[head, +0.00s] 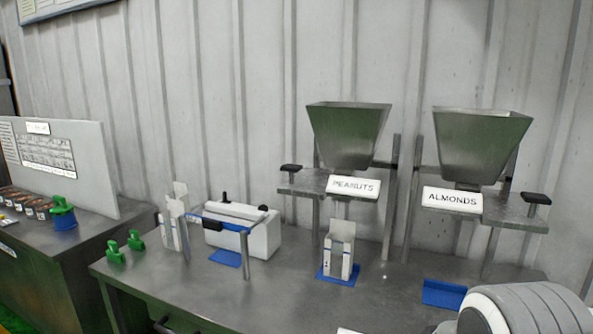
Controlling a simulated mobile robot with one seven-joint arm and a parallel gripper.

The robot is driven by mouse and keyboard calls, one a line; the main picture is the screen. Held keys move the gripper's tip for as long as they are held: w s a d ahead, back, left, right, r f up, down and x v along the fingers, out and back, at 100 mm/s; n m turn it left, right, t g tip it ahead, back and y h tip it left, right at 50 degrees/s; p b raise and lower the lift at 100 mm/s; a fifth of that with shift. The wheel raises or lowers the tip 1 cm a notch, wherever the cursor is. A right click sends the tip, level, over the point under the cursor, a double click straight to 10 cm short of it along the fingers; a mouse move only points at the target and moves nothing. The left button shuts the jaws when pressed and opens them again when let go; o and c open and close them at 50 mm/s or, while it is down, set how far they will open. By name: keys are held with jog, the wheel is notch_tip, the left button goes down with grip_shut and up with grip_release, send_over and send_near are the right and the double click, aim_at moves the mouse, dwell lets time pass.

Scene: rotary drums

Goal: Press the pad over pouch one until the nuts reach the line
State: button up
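A white open-topped pouch (339,250) stands upright on a blue holder (324,276) beneath the hopper labelled PEANUTS (348,135). A black pad (291,168) sits at the left end of that hopper's metal shelf. The ALMONDS hopper (481,143) has a similar black pad (537,198) at its right, and an empty blue holder (444,294) below. Another white pouch (174,218) stands at the left. I see no number on either pouch, and any fill line or nuts inside are too small to tell. My gripper is not in view.
A white sealer-like machine (247,230) and a blue-topped frame (246,255) stand left on the steel table (295,308). Green clamps (135,240) lie at its left end. My own arm fills the lower right corner. The front middle of the table is mostly clear.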

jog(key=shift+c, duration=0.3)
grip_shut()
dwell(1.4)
